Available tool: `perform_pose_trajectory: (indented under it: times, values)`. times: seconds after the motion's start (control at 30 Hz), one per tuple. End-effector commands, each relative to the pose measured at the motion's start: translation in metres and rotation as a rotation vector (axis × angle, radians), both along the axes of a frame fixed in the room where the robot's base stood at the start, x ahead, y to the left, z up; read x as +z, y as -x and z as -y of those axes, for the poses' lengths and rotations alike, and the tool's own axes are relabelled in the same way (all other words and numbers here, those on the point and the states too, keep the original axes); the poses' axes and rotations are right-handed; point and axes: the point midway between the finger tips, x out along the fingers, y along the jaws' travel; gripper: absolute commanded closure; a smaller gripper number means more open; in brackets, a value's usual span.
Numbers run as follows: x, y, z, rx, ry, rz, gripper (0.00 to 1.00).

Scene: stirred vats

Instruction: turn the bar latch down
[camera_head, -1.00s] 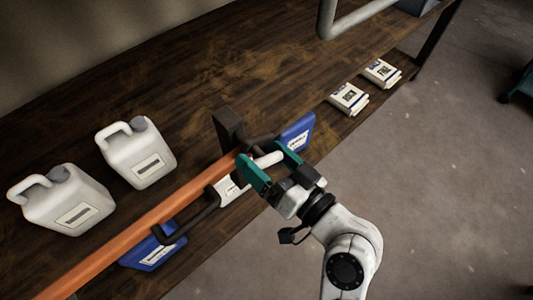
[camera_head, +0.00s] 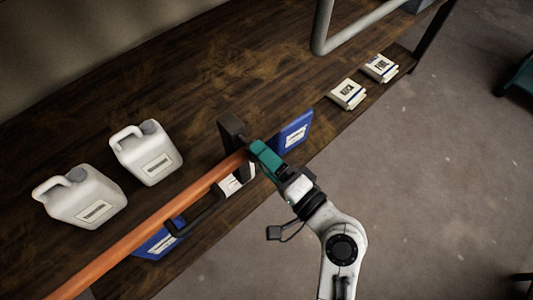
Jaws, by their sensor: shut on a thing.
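The bar latch has a dark block (camera_head: 230,132) at the end of a long orange bar (camera_head: 150,227). My gripper (camera_head: 264,158), with teal fingers, is at the latch's right side, close to the orange bar's end. The fingers are shut on the latch's pale handle, which they hide almost fully from this angle. A short dark piece of the latch shows between the block and the fingers.
Two white jugs (camera_head: 147,152) and small white packs (camera_head: 348,94) stand on the wooden shelf. A grey pipe (camera_head: 325,30) hangs above.

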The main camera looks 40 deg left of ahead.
Motion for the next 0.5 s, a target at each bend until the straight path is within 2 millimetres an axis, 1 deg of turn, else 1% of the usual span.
perform_pose_trajectory:
  times: [0.2, 0.5]
  values:
    - [0.0009, -0.0011, 0.0008, -0.003, -0.007, -0.115, 0.41]
    - [-0.0005, -0.0015, 0.0009, -0.004, -0.014, -0.183, 0.41]
